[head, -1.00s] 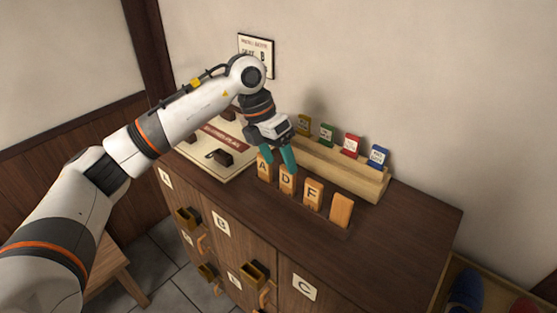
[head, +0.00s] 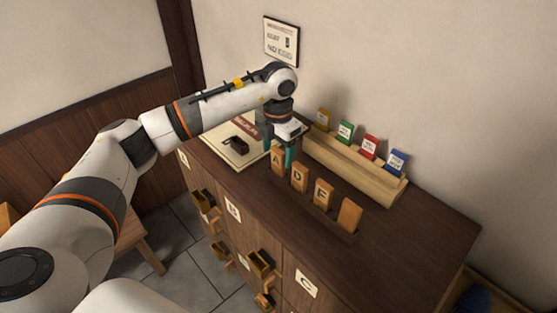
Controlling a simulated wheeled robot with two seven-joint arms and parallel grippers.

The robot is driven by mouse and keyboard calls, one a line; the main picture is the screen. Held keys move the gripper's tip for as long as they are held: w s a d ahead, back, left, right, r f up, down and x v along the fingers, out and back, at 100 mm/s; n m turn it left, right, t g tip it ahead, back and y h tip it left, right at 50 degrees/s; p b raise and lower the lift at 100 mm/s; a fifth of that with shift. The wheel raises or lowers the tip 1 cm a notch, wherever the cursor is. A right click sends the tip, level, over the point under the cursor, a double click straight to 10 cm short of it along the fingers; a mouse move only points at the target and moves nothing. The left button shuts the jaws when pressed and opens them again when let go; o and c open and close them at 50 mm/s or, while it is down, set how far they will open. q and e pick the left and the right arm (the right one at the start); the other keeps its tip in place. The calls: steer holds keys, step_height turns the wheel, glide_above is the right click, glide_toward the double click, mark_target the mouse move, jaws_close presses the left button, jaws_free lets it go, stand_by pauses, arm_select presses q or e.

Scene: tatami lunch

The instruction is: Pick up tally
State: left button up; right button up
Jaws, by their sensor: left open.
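Several wooden tallies stand in a row in a dark slotted rack on the cabinet top. They are tally A (head: 278,163), tally D (head: 299,178), tally F (head: 323,194) and one whose face shows no letter (head: 350,215). My left gripper (head: 279,152) is open, its teal fingers pointing down at the top of tally A. One finger is to the left of that tally's top and the other to its right, near tally D. I cannot tell whether the fingers touch it. My right gripper is not in view.
A wooden rack (head: 385,186) with yellow, green, red and blue cards stands behind the tallies. A board (head: 228,150) with a dark block lies at the left. Lettered cabinet doors (head: 238,235) have brass and wooden fittings. The cabinet top is clear at the right.

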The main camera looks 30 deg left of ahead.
mark_target(278, 166)
arm_select(q)
steer(key=shift+d+f, duration=0.1)
steer(key=shift+f, duration=1.3)
steer(key=c, duration=1)
steer(key=shift+r, duration=0.1)
steer(key=shift+c, duration=0.3)
